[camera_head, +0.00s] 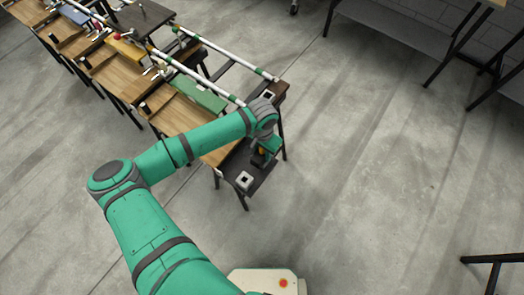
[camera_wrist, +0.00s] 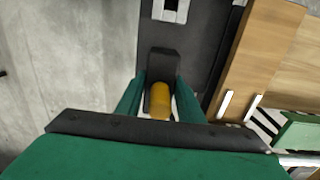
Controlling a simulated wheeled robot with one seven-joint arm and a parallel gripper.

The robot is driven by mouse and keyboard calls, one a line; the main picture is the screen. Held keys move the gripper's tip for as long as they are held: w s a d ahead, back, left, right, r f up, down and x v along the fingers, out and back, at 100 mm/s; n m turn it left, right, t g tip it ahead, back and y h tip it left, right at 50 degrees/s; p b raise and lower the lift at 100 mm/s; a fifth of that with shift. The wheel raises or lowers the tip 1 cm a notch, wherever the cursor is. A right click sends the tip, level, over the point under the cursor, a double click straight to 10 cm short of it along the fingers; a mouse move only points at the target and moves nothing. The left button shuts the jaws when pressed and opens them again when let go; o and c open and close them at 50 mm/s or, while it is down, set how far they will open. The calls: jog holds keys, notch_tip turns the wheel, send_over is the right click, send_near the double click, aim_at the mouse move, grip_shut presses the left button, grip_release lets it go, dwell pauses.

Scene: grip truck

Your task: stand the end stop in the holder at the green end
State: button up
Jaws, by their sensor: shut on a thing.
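The end stop (camera_wrist: 161,68) is a dark upright block with a yellow-orange cylinder on its near side. My gripper (camera_wrist: 158,88) is shut on it, one green finger on each side. In the head view the end stop (camera_head: 258,160) shows small and dark under my gripper (camera_head: 268,148), over the dark end plate. A pale square holder (camera_head: 245,180) with a dark opening is near the front of that plate, apart from the end stop. It also shows at the top of the wrist view (camera_wrist: 171,8), cut off. A similar pale holder (camera_head: 269,95) is at the plate's far end.
The dark end plate (camera_head: 262,183) borders a wooden bench top (camera_head: 180,118). More wooden benches run back to the upper left. The concrete floor right of the plate is clear.

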jog(key=o, duration=0.7)
jog(key=shift+w, duration=0.1)
jog(key=o, duration=0.4)
jog(key=shift+d, duration=0.1)
jog(key=shift+c, duration=0.2)
notch_tip(320, 180, up, 11)
jog(key=shift+f, duration=0.1)
jog(key=shift+d, duration=0.1)
